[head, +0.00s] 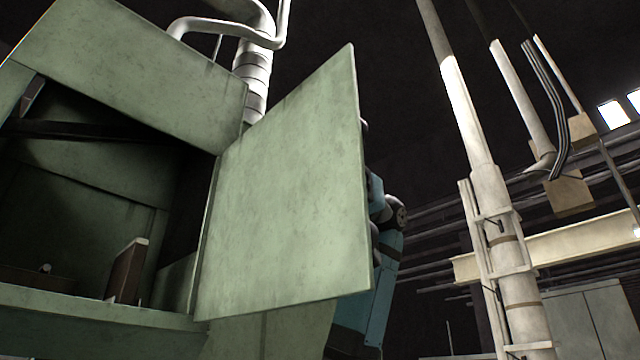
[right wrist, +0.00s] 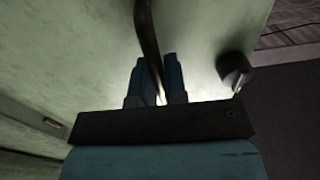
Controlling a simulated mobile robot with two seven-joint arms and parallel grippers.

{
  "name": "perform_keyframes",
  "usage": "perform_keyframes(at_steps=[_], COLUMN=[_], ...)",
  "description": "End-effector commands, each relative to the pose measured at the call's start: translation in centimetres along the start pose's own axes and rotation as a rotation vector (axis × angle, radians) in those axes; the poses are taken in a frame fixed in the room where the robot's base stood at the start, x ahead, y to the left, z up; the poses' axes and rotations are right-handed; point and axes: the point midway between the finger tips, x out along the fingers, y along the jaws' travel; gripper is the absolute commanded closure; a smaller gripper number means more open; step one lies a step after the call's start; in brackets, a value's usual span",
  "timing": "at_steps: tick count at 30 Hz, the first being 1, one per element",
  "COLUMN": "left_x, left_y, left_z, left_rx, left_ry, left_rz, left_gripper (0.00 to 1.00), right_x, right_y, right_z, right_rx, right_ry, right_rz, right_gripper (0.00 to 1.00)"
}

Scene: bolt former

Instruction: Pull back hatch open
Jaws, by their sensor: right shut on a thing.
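The back hatch (head: 285,200) is a pale green metal door on the green machine. In the head view it stands swung out from its opening, hinged along its left edge, and the dark inside of the machine shows to its left. My right arm is partly hidden behind the hatch, and its gripper is out of sight there. In the right wrist view my right gripper (right wrist: 157,85) has its two blue fingers shut on a thin dark handle (right wrist: 147,35) by the hatch's pale face (right wrist: 75,60). My left gripper is not in view.
The green machine body (head: 130,70) fills the left, with a brown plate (head: 126,270) standing inside its opening. A dark knob (right wrist: 235,72) sits right of the handle in the right wrist view. A pale vertical pipe (head: 490,200) stands to the right of the hatch.

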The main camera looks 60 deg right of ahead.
Motion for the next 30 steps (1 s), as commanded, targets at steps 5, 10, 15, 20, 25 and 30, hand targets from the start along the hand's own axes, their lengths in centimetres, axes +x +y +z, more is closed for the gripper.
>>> perform_keyframes(at_steps=[5,10,15,20,25,30], left_x=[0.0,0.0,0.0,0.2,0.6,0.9], left_y=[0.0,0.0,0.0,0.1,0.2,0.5], left_z=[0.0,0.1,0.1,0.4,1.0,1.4], left_rx=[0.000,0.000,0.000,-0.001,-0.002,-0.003], left_ry=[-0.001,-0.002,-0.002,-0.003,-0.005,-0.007], left_rz=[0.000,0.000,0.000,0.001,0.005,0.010], left_gripper=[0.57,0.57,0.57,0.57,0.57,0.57], right_x=[0.0,0.0,0.0,-1.4,-4.9,-8.9], right_y=[0.0,0.0,0.0,0.0,0.0,0.0], right_z=[-0.1,-0.1,0.0,0.1,0.1,0.1], right_rx=[0.002,0.001,0.001,0.001,0.001,0.001], right_ry=[0.001,0.000,0.000,0.001,0.002,0.002], right_rz=[0.000,0.000,0.000,0.002,0.002,0.001], right_gripper=[0.76,0.64,0.64,0.64,0.64,0.64])
